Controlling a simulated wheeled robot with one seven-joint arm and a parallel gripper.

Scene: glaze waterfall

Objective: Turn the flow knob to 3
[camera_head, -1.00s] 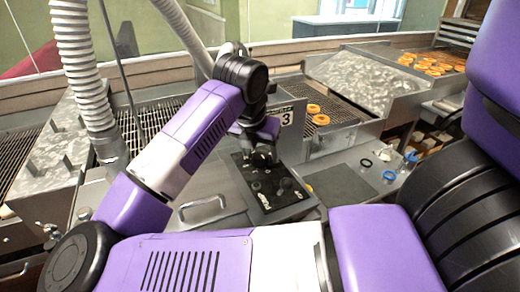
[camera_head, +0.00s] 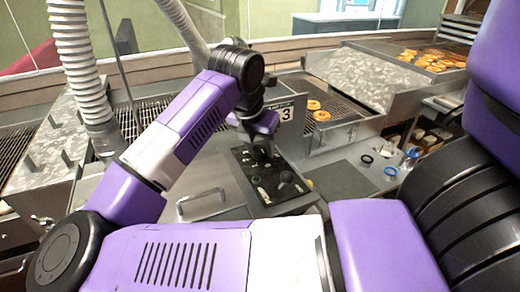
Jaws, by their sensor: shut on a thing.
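The black control panel (camera_head: 273,197) lies on the steel housing in the middle of the view, with small knobs and white markings. A round dark knob (camera_head: 286,176) shows on its right part. My gripper (camera_head: 258,155) points down at the far part of the panel and is shut on what looks like the flow knob there. The fingers hide most of that knob, so its pointer and setting cannot be read.
Donuts (camera_head: 318,110) lie on the wire rack behind the panel, with more on the far right conveyor (camera_head: 425,60). A steel handle (camera_head: 202,203) sticks up left of the panel. Small rings and cups (camera_head: 390,173) stand to the right, beside a grey mat (camera_head: 340,181).

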